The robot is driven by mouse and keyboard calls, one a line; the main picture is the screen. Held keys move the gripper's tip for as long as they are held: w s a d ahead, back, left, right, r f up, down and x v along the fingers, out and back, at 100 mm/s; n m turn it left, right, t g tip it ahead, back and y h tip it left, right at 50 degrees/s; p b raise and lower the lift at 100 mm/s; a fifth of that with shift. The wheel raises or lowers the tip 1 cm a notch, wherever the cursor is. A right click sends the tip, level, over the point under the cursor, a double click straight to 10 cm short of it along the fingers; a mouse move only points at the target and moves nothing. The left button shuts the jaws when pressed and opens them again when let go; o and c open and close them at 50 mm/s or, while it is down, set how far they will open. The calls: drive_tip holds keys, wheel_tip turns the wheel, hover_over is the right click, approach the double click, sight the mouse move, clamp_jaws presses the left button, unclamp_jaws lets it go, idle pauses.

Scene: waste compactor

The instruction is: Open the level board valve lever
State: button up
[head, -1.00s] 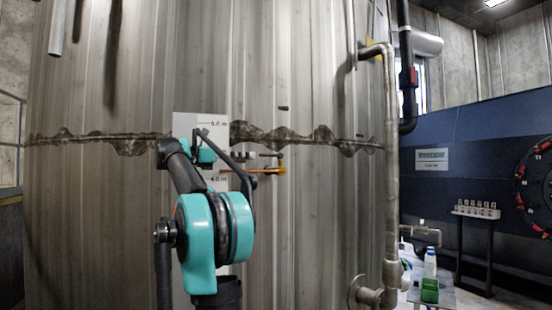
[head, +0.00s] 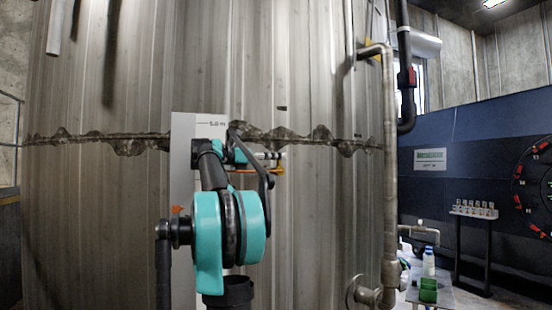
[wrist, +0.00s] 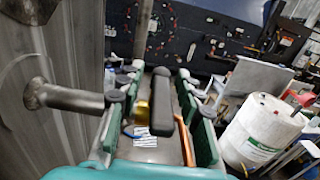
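The white level board (head: 183,135) stands against the tall ribbed metal tank, partly covered by my arm. A thin orange bar (head: 272,171) shows beside my gripper (head: 268,156) in the head view. In the wrist view, a dark elongated handle (wrist: 161,98), which looks like the valve lever, lies between the two green-padded fingers of my gripper (wrist: 158,72). A small brass piece (wrist: 142,112) is next to the handle. An orange strip (wrist: 185,145) runs near the right finger. The fingers are apart, with gaps visible on both sides of the handle; I see no clear contact.
The tank wall (head: 320,220) is close behind the board. A pipe stub (wrist: 70,97) points toward the left finger in the wrist view. A vertical pipe (head: 391,180) stands right of the board. A white barrel (wrist: 262,130) and a dark blue wall (head: 475,160) are farther off.

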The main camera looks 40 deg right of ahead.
drive_tip(key=shift+c, duration=0.6)
clamp_jaws()
drive_tip(key=n+t, duration=0.1)
drive_tip(key=t, duration=0.1)
drive_tip(key=n+t, duration=0.1)
drive_tip(key=t, duration=0.1)
drive_tip(key=n+t, duration=0.2)
drive_tip(key=shift+s+t+h, duration=0.3)
drive_tip(key=shift+s+h, duration=0.05)
drive_tip(key=shift+h, duration=0.05)
drive_tip(key=n+t, duration=0.1)
drive_tip(key=t, duration=0.1)
drive_tip(key=n+t+y, duration=0.1)
drive_tip(key=n+t, duration=0.2)
drive_tip(key=t, duration=0.1)
drive_tip(key=shift+s+n+t+y, duration=0.25)
drive_tip(key=shift+n+t+y, duration=0.15)
drive_tip(key=n+t+y, duration=0.6)
drive_tip(key=t, duration=0.1)
drive_tip(key=shift+s+d, duration=0.15)
drive_tip(key=shift+d, duration=0.2)
drive_tip(key=shift+n+t+y, duration=1.1)
drive_tip(key=shift+n+y, duration=0.4)
drive_tip(key=shift+y, duration=0.7)
